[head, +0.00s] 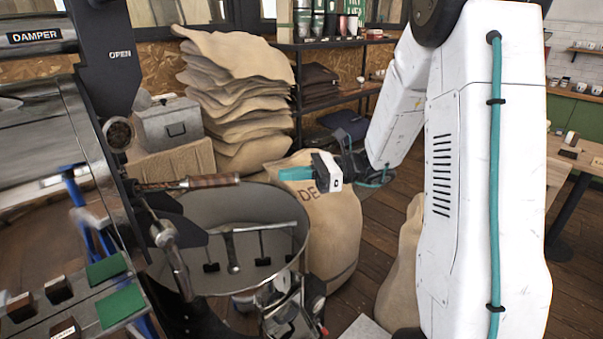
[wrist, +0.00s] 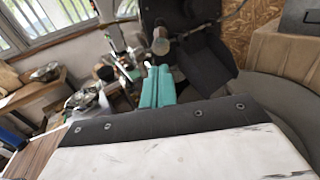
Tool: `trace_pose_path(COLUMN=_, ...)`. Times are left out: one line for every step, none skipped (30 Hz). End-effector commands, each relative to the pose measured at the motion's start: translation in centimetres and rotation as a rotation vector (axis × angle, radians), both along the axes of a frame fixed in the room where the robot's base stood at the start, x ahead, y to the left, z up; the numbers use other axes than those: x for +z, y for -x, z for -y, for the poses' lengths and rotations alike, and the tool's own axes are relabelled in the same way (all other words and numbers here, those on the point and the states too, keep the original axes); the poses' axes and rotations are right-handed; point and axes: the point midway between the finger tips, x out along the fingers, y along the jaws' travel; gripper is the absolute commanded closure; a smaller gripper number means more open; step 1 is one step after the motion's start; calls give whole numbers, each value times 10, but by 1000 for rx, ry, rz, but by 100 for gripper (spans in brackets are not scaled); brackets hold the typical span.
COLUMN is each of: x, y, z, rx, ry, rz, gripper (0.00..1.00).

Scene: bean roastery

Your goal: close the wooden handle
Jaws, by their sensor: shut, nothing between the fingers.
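The wooden handle (head: 213,181) is a turned brown grip on a thin rod. In the head view it sticks out to the right from the roaster's front, over the back rim of the round cooling tray (head: 290,232). My gripper (head: 281,174) has teal fingers that point left toward the handle's free end, with a visible gap in the picture. The fingers (wrist: 157,86) also show in the wrist view, close together with nothing between them. I cannot make out the handle clearly in the wrist view.
The roaster (head: 110,60) carries "DAMPER" and "OPEN" labels at left. A full burlap sack (head: 335,230) stands behind the tray, near my gripper. Stacked sacks (head: 240,95) and a grey metal box (head: 168,123) on a carton are further back. Wooden floor shows at right.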

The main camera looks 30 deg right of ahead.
Motion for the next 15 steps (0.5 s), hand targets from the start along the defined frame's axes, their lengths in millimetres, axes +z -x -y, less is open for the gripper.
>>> trace_pose_path(x=0, y=-4, z=-13, rx=5, ry=1, rz=0, gripper=100)
trace_pose_path(x=0, y=-6, z=-19, rx=6, ry=0, rz=0, gripper=100)
trace_pose_path(x=0, y=-8, z=-27, rx=5, ry=0, rz=0, gripper=100)
trace_pose_path(x=0, y=-10, z=-33, rx=5, ry=0, rz=0, gripper=100)
trace_pose_path(x=0, y=-12, z=-39, rx=5, ry=1, rz=0, gripper=100)
trace_pose_path(x=0, y=-15, z=-46, rx=4, ry=0, rz=0, gripper=100)
trace_pose_path(x=0, y=-17, z=-51, rx=4, ry=0, rz=0, gripper=100)
trace_pose_path(x=0, y=-18, z=-55, rx=4, ry=1, rz=1, gripper=100)
trace_pose_path(x=0, y=-20, z=-61, rx=2, ry=1, rz=1, gripper=100)
trace_pose_path(x=0, y=-22, z=-65, rx=3, ry=1, rz=1, gripper=100)
trace_pose_path(x=0, y=-23, z=-68, rx=3, ry=0, rz=1, gripper=100)
trace_pose_path(x=0, y=-25, z=-72, rx=2, ry=0, rz=1, gripper=100)
trace_pose_path(x=0, y=-25, z=-74, rx=1, ry=0, rz=1, gripper=100)
trace_pose_path(x=0, y=-26, z=-76, rx=1, ry=0, rz=1, gripper=100)
trace_pose_path(x=0, y=-27, z=-78, rx=1, ry=1, rz=1, gripper=100)
